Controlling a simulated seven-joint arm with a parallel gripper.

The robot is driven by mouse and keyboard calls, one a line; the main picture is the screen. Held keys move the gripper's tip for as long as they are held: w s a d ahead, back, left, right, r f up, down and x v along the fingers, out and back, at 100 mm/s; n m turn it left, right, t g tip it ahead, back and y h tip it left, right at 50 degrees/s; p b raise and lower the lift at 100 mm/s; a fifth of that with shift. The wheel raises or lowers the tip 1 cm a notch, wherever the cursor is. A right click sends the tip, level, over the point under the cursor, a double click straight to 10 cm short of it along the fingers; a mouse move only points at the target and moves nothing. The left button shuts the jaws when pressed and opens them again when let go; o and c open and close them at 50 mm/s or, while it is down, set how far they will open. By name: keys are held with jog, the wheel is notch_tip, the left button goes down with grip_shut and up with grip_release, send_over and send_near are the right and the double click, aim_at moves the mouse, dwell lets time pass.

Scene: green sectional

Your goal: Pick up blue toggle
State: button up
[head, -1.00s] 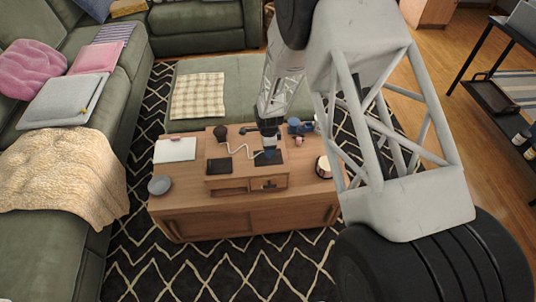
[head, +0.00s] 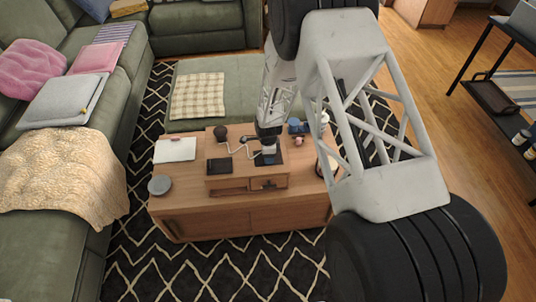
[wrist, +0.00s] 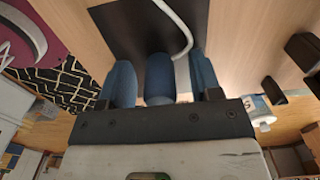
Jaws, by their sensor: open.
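The blue toggle (wrist: 159,80) appears as a rounded blue piece between the two blue fingers of my gripper (wrist: 161,84) in the wrist view. The fingers are open, one on each side of it, with narrow gaps showing. Its far end is close to a dark pad (wrist: 128,28) and a white cable (wrist: 181,28). In the head view my gripper (head: 268,150) is low over the small wooden stand on the coffee table. The toggle is too small and covered to make out there.
A green sofa (head: 125,80) stands left and behind.

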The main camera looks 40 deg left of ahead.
jog(key=shift+c, duration=0.3)
jog(key=c, duration=0.9)
